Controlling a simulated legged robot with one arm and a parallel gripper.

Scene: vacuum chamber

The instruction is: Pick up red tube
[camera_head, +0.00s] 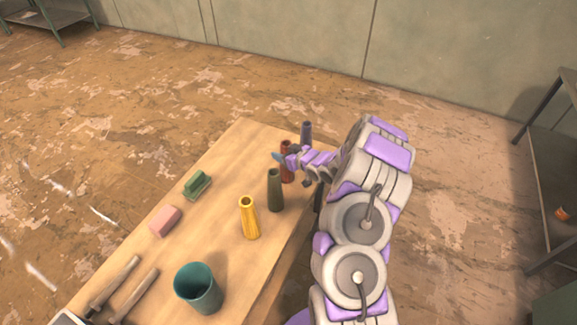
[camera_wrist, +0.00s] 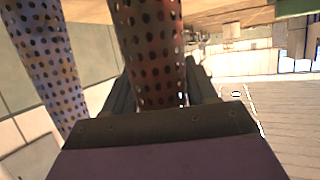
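The red tube (camera_head: 287,147) stands upright near the far right edge of the wooden table. In the wrist view, the red perforated tube (camera_wrist: 153,45) lies between the two dark fingers of my gripper (camera_wrist: 160,85). In the head view, my gripper (camera_head: 284,160) is at the red tube and crosses in front of it, hiding part of its middle. The fingers flank the tube closely; whether they press on it I cannot tell.
A purple-grey tube (camera_head: 306,132) stands close behind the red one and shows at left in the wrist view (camera_wrist: 45,60). A green tube (camera_head: 274,190) and a yellow tube (camera_head: 249,217) stand nearer. A teal cup (camera_head: 198,288), pink block (camera_head: 165,221) and green brush-like item (camera_head: 197,185) are left.

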